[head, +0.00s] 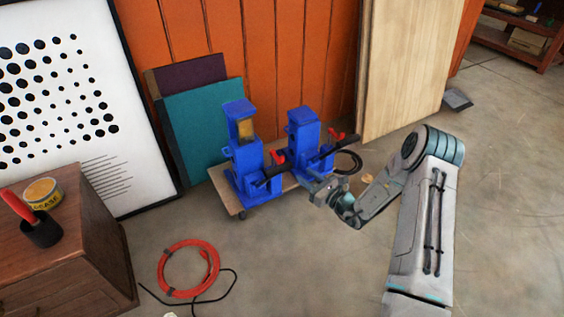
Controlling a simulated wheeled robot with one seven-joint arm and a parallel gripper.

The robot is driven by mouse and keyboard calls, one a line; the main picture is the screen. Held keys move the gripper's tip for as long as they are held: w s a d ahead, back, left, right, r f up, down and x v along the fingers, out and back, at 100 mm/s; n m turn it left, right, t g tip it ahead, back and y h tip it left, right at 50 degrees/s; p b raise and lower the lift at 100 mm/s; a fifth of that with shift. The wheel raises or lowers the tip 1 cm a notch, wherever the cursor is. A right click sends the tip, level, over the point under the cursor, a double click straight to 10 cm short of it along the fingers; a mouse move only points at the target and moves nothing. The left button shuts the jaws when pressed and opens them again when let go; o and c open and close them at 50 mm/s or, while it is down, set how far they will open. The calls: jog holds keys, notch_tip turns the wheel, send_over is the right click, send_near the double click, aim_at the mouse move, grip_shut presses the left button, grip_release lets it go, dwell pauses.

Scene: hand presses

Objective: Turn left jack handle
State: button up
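Two blue jacks stand side by side on a low wooden dolly (222,190) by the wall. The left jack (244,158) has a yellowish panel near its top, and its handle (269,177) is a black bar at the front right, with a red part (278,156) just above it. The right jack (303,135) has a similar black handle and red lever (336,137). My gripper (307,179) reaches in from the right, low in front of the right jack and right of the left handle. Its fingertips are small and partly lost against the blue; contact cannot be told.
An orange hose coil (189,270) and black cable lie on the floor at front left. A wooden cabinet (60,255) stands at far left. Panels (205,115) lean behind the jacks. A black cable loop (348,162) lies beside the right jack. The floor at right is mostly clear.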

aim_at(283, 157)
jog(key=shift+f+b+x, duration=0.2)
jog(key=shift+b+x, duration=1.1)
jog(key=shift+x, duration=2.15)
jog(key=shift+f+b+x, duration=0.15)
jog(key=shift+b+x, duration=1.1)
jog(key=shift+x, duration=2.2)
jog(key=shift+w+d, duration=0.15)
jog(key=shift+c, duration=0.3)
grip_shut()
jog(key=shift+d, duration=0.1)
